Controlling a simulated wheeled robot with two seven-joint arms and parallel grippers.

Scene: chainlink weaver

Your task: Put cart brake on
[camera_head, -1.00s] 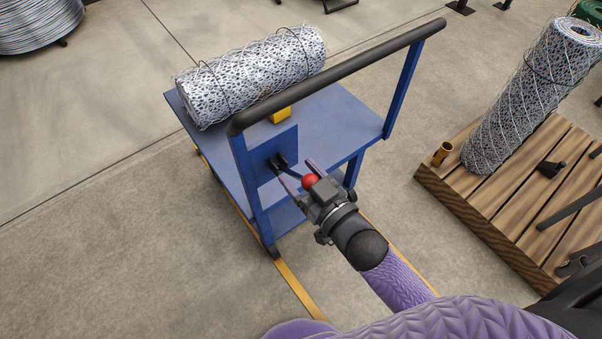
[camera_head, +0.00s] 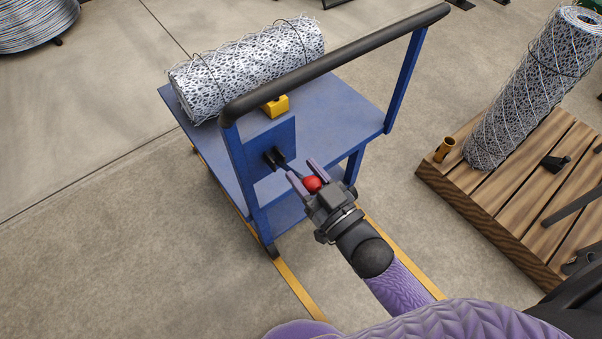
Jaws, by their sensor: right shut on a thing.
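The blue cart (camera_head: 345,108) stands in the middle of the camera_head view, with a black push bar (camera_head: 340,62) across its near end. A blue plate on the near upright carries a dark pivot (camera_head: 275,158). A brake lever with a red ball knob (camera_head: 312,184) comes out of it towards me. My right gripper (camera_head: 304,173) is at the lever, its fingers shut on either side of the knob. The inner contact is partly hidden by the fingers. My left gripper is not in view.
A roll of wire mesh (camera_head: 250,68) lies on the cart top against a yellow block (camera_head: 275,106). A wooden pallet (camera_head: 480,205) at the right holds an upright mesh roll (camera_head: 530,90) and a small brass cup (camera_head: 444,150). A yellow floor line (camera_head: 300,290) runs under the cart.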

